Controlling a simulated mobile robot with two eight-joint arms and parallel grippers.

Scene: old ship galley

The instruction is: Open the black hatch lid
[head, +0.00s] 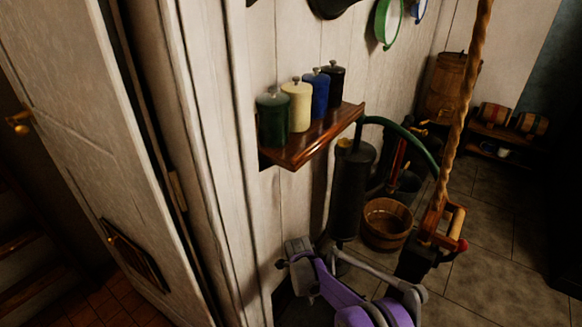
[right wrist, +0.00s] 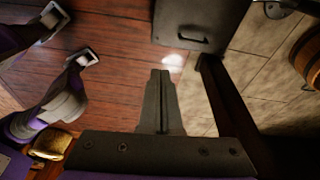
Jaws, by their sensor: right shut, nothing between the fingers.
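A dark panel with a small bar handle, which looks like the black hatch lid (right wrist: 172,31), shows at the top middle of the right wrist view. It looks closed, though its upper part is cut off. I cannot make it out surely in the head view. My right gripper (head: 281,264) is at the lower middle of the head view, below the wall shelf. In the right wrist view its fingers (right wrist: 160,73) are together and empty, pointing toward the panel with a gap in the picture. My left gripper is not identifiable.
A wooden shelf (head: 302,152) with several canisters juts from the wall above my right gripper. A black cylinder (head: 350,190) and a wooden bucket (head: 386,222) stand behind. A white door (head: 85,130) is at left. Stone floor (head: 500,285) lies open at lower right.

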